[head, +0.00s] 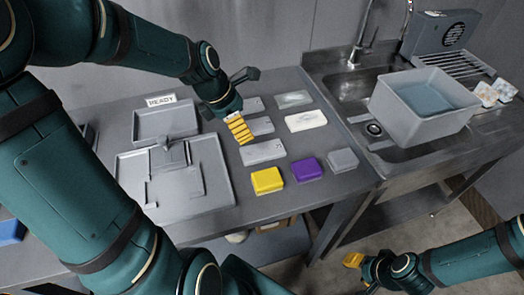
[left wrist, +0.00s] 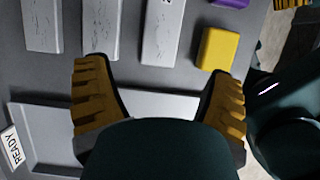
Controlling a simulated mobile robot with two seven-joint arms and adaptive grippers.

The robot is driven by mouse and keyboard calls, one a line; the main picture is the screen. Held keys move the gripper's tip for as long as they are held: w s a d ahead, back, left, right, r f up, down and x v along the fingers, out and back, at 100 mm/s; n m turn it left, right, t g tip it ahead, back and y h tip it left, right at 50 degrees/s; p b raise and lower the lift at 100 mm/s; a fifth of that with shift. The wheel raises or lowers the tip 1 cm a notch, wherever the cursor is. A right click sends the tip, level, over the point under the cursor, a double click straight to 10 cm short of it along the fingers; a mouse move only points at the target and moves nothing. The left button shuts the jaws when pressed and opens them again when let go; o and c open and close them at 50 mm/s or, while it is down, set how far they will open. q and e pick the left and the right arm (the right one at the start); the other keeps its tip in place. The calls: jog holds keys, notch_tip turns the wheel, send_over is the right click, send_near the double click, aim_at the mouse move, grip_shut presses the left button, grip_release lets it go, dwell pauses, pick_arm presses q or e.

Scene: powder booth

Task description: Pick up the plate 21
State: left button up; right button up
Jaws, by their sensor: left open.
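Several flat grey plates lie in a column on the bench: a far one (head: 253,104), a middle one (head: 262,126) and a near one (head: 264,152). In the left wrist view the near plate (left wrist: 163,30), beside the yellow block, has a dark mark at its top edge, cut off; I cannot read a full number on any plate. My left gripper (head: 240,131) is open and empty above the bench, at the left ends of the plates. Its spread fingers also show in the left wrist view (left wrist: 160,76). My right gripper (head: 354,260) is low at the right, away from the plates.
Yellow (head: 267,180), purple (head: 307,169) and grey (head: 343,160) blocks line the bench's front. A white pad (head: 306,121) and a greenish pad (head: 294,99) lie right of the plates. A tray marked READY (head: 138,124) and a grey fixture (head: 215,195) stand left. A tub (head: 395,113) sits by the sink.

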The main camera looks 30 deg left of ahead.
pick_arm(q)
jog(key=b, duration=0.2)
send_over(262, 150)
jog(key=s+a, duration=0.2)
notch_tip(262, 150, down, 7)
jog(key=shift+w+d+r, duration=0.1)
jog(key=shift+w+d, duration=0.05)
jog(key=b+x, duration=0.1)
jog(key=x, duration=0.4)
jog(key=shift+d+b, duration=0.1)
jog(key=shift+b, duration=0.2)
jog(key=c, duration=1.1)
